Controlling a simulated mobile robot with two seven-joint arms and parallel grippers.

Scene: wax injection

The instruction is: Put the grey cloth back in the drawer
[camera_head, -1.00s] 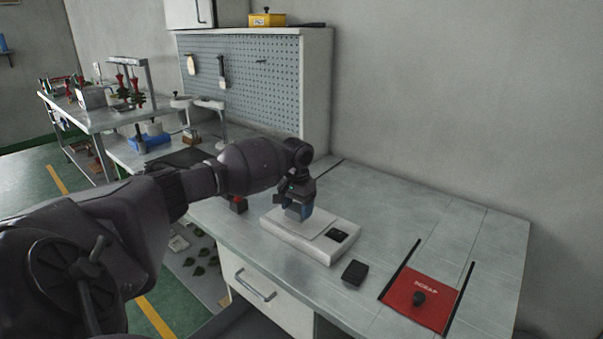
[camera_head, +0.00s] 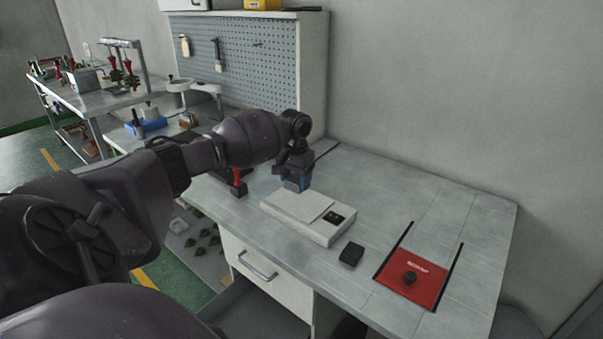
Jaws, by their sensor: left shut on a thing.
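My left gripper (camera_head: 297,184) points down just behind the white scale, over the bench. It is shut on a small dark blue-grey thing (camera_head: 300,184), mostly hidden by the jaws, so I cannot tell what it is. I cannot make out a grey cloth anywhere else. A white drawer front (camera_head: 245,260) with a metal handle is under the bench's front edge. A dark grey, tray-like surface (camera_head: 255,312) shows below it; I cannot tell whether it is an open drawer. My right gripper is out of the picture.
The white scale (camera_head: 290,222) stands on the grey bench (camera_head: 330,270). A small black block (camera_head: 351,254) lies beside it. A red scrap mat (camera_head: 418,275) with a black knob lies to the right. A red-and-black fixture (camera_head: 238,182) stands to the left. The bench's back right is clear.

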